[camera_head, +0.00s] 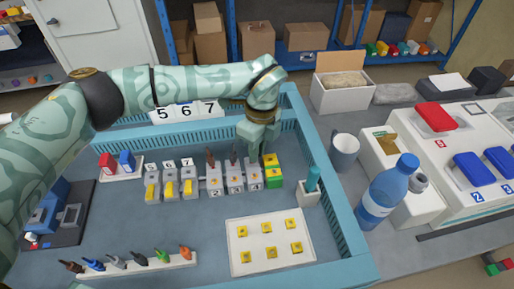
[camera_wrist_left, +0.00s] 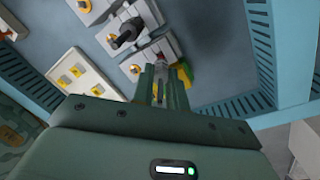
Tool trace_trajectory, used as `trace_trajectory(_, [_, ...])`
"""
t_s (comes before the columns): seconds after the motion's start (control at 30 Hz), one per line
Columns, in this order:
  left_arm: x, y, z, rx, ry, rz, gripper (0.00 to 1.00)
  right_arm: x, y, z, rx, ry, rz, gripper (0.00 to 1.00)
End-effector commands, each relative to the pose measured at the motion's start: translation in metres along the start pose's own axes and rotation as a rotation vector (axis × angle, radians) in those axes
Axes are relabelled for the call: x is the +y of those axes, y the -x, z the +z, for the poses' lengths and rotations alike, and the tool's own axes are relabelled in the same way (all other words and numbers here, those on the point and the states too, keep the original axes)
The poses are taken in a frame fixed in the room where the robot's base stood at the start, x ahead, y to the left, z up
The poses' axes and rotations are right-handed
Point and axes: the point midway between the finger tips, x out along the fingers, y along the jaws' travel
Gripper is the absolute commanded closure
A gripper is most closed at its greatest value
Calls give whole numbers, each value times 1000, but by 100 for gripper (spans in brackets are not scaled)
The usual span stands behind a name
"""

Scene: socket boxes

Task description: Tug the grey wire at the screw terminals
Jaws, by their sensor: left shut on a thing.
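A row of grey screw terminals (camera_head: 213,180) stands in the tray, with a green-yellow terminal (camera_head: 272,172) at its right end. A brown wire (camera_head: 210,158) and a black wire (camera_head: 232,155) stand up from two of them. The black wire (camera_wrist_left: 128,32) also shows in the left wrist view. My left gripper (camera_head: 256,146) points down over the terminal beside the green-yellow one. In the left wrist view its fingers (camera_wrist_left: 160,85) are closed on the grey wire, which they almost wholly hide. My right gripper is in neither view.
The blue tray rim (camera_head: 340,215) surrounds the work. A white plate with yellow pieces (camera_head: 238,262) lies in front, and a teal-handled tool (camera_head: 313,178) stands in a holder to the right. A mug (camera_head: 344,152) and a blue bottle (camera_head: 388,192) stand outside the tray.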

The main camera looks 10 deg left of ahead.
Motion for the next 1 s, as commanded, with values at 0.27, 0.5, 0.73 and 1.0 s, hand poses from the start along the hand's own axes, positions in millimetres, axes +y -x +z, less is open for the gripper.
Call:
trace_trajectory(0.27, [-2,3,0,-1,0,-7,100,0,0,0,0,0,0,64])
trace_trajectory(0.5, [-2,2,1,-1,1,-8,100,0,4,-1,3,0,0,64])
trace_trajectory(0.73, [-2,0,1,-1,1,-8,100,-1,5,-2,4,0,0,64])
trace_trajectory(1.0, [-2,-1,0,-1,0,-5,60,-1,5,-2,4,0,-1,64])
